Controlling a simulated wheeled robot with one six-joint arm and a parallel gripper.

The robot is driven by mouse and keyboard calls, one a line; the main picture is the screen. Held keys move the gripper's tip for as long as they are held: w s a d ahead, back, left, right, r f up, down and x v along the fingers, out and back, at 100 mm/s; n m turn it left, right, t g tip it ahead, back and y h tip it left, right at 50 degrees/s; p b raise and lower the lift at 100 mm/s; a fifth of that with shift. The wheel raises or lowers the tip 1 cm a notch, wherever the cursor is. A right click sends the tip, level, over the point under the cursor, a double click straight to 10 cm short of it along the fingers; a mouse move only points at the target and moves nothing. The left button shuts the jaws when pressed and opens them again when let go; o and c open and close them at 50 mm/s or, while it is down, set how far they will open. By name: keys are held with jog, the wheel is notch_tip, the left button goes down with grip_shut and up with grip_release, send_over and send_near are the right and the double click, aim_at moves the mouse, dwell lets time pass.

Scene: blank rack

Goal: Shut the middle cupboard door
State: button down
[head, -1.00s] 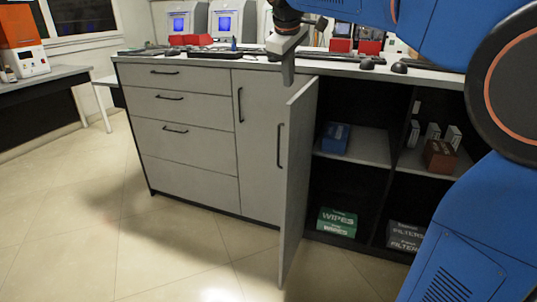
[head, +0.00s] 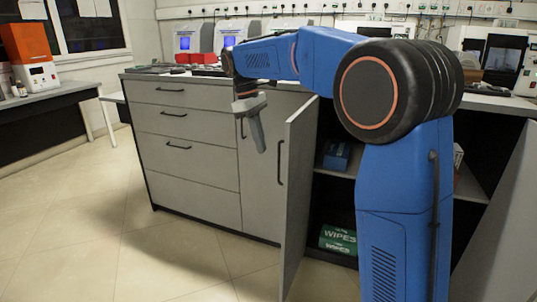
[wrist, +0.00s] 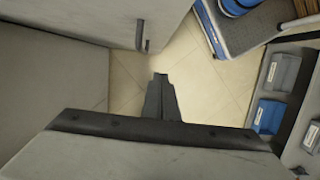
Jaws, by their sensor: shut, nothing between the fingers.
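The middle cupboard door (head: 299,190) stands wide open in the head view, swung out toward me. Its inner face shows, and its dark bar handle (head: 281,162) juts out on the left side. My gripper (head: 259,147) points down, shut and empty, to the left of the open door and in front of the closed grey left door. A gap shows between it and the open door in the picture. In the wrist view the shut fingers (wrist: 160,80) are over pale floor. A grey panel with a handle (wrist: 140,35) lies beyond them; I cannot tell which door it is.
Drawers (head: 185,150) fill the counter's left part. The open compartment holds a blue box (head: 337,154) and a green wipes box (head: 338,240). A grey panel (head: 500,235) stands at far right. Tiled floor (head: 130,250) is clear at front left.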

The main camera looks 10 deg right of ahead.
jog(key=s+d+f, duration=0.3)
jog(key=d+f, duration=0.2)
jog(key=f, duration=0.3)
jog(key=shift+s+f, duration=0.3)
jog(key=shift+s, duration=0.1)
